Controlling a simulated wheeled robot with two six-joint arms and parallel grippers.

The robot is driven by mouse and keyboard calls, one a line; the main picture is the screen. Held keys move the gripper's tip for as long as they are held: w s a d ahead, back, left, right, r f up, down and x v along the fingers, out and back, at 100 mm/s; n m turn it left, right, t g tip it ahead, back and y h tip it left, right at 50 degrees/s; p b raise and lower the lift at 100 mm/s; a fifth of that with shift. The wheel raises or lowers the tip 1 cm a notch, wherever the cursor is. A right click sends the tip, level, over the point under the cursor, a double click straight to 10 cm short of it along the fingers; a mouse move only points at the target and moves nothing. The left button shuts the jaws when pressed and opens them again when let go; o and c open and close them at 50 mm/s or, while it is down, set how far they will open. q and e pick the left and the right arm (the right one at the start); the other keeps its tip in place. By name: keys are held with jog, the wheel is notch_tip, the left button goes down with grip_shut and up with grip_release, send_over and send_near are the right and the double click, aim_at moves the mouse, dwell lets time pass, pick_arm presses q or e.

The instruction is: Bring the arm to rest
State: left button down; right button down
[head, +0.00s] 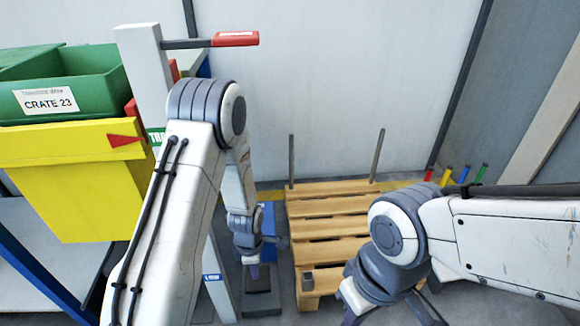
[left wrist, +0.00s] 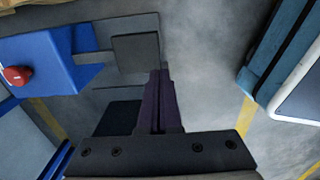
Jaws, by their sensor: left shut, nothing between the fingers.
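My left arm reaches down in the head view, and its gripper (head: 254,271) hangs low above a dark grey block on the floor area left of the pallet. In the left wrist view the two dark purple fingers (left wrist: 158,102) are together with nothing between them. My right arm comes in from the right in the head view. Its gripper (head: 392,312) is at the bottom edge, partly cut off, so its jaw state is unclear.
A wooden pallet (head: 328,224) with two upright posts lies in the middle. A green crate (head: 75,80) marked CRATE 23 and a yellow bin (head: 75,195) stand at left. A post has a red-handled lever (head: 235,39). A red button (left wrist: 17,75) tops a blue box (left wrist: 50,62).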

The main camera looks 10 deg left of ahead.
pick_arm(q)
jog(key=s+d+r+m+p, duration=0.25)
jog(key=d+r+m, duration=0.35)
jog(key=r, duration=0.4)
jog(key=s+d+r+m+p, duration=0.2)
jog(key=s+d+r+m, duration=0.15)
jog(key=r+m, duration=0.5)
jog(key=s+d+r+m+h+p, duration=0.1)
jog(key=s+d+r+m+p, duration=0.3)
jog(key=s+r+m, duration=1.1)
notch_tip(320, 180, up, 38)
jog(key=w+n+p, duration=0.1)
jog(key=p, duration=3.5)
jog(key=shift+p, duration=0.4)
jog(key=shift+w+f, duration=0.1)
jog(key=shift+a, duration=0.1)
